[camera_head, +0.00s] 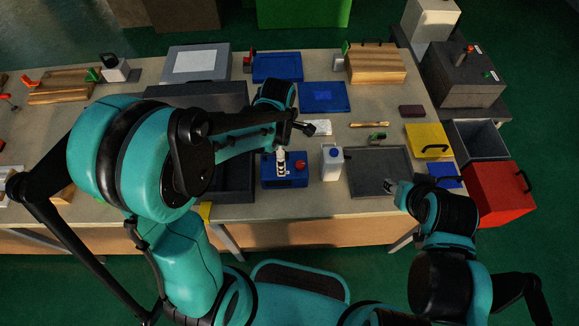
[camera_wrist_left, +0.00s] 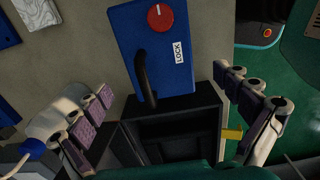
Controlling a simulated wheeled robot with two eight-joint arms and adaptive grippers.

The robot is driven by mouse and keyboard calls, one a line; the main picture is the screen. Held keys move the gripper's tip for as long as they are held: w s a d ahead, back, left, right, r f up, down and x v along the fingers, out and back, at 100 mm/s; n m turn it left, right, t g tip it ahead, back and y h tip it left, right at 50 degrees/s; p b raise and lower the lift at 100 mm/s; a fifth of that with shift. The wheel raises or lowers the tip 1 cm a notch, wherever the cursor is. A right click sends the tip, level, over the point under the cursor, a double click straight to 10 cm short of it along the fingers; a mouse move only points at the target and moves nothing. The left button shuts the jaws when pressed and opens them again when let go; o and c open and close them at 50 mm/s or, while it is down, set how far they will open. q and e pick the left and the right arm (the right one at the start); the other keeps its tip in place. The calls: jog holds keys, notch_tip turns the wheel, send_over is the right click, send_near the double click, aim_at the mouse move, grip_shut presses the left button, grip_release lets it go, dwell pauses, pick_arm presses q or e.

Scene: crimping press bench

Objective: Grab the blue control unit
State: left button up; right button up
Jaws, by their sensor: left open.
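The blue control unit (camera_head: 292,182) sits on the bench, left of a white bottle. In the left wrist view the control unit (camera_wrist_left: 179,73) shows a red knob (camera_wrist_left: 160,17), a black handle (camera_wrist_left: 146,78) and a LOCK label. My left gripper (camera_head: 295,145) is over the unit, open and empty. In the left wrist view its padded fingers stand wide apart on either side of the unit, with the handle between them. I cannot tell the height gap. My right gripper (camera_head: 397,190) is near the bench's front right; its opening is unclear.
The white bottle (camera_head: 332,164) stands close right of the unit, with a grey tray (camera_head: 380,182) beyond it. A dark open box (camera_wrist_left: 180,124) is beside the unit. Blue trays (camera_head: 325,97) lie behind. The bench's front edge is close.

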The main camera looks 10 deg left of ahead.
pick_arm(q)
notch_tip(320, 180, down, 2)
jog(key=shift+a+f+b, duration=0.1)
jog(key=shift+b, duration=0.25)
jog(key=f+b, duration=0.1)
jog(key=f, duration=0.2)
jog(key=d+f+b, duration=0.1)
jog(key=f, duration=0.1)
jog(key=shift+w+b, duration=0.25)
jog(key=shift+b, duration=0.1)
jog(key=shift+r, duration=0.15)
jog(key=c, duration=1.7)
jog(key=shift+r, duration=0.2)
